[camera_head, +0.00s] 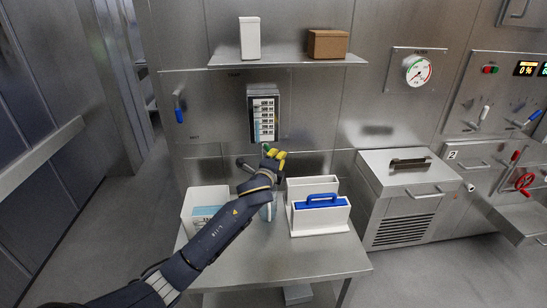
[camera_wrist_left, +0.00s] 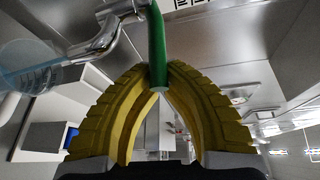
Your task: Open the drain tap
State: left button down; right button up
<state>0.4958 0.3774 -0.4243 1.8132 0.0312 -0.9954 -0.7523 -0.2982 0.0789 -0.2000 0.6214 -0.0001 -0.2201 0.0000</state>
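A chrome tap (camera_wrist_left: 108,35) with a green lever (camera_wrist_left: 157,45) shows at the top of the left wrist view. The lever points down, and its lower end lies between the yellow fingertips of my left gripper (camera_wrist_left: 160,78), which close in on it from both sides. In the head view my left gripper (camera_head: 274,155) is at the wall above the table, with a bit of the green lever (camera_head: 266,147) at its tips. My wrist hides most of the tap there. A clear cylinder with bluish contents (camera_wrist_left: 30,65) is beside the tap. My right gripper is out of view.
The steel table (camera_head: 300,258) holds a white box with a blue handle (camera_head: 320,215) and a white labelled container (camera_head: 200,207). A level display (camera_head: 263,112) is on the wall above. A blue-handled lever (camera_head: 179,108) is at the left. A shelf (camera_head: 285,63) holds two boxes.

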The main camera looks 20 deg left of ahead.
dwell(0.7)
pick_arm(q)
jog(key=s+d, duration=0.2)
jog(key=s, duration=0.5)
jog(key=shift+s+d+r, duration=0.25)
jog(key=shift+s+d, duration=0.15)
dwell(0.6)
